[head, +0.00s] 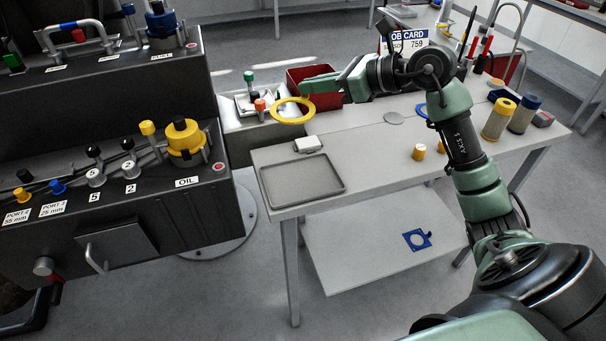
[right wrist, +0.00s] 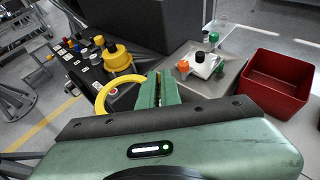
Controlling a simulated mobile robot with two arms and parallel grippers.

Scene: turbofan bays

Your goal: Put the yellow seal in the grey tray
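The yellow seal (head: 292,121) is a flat ring. My right gripper (head: 308,86) is shut on its edge and holds it in the air, left of the table's back corner in the head view. In the right wrist view the seal (right wrist: 101,101) sticks out to the left of the closed fingers (right wrist: 158,90). The grey tray (head: 302,199) is shallow and empty. It lies on the near left corner of the table, below the seal in the head view. My left gripper is not in view.
A white block (head: 307,145) lies behind the tray. A red bin (head: 312,100) stands beyond the seal. A dark engine rig (head: 130,235) with knobs stands left. Yellow and blue cylinders (head: 498,120) stand at the table's right. A blue part (head: 417,240) lies on the lower shelf.

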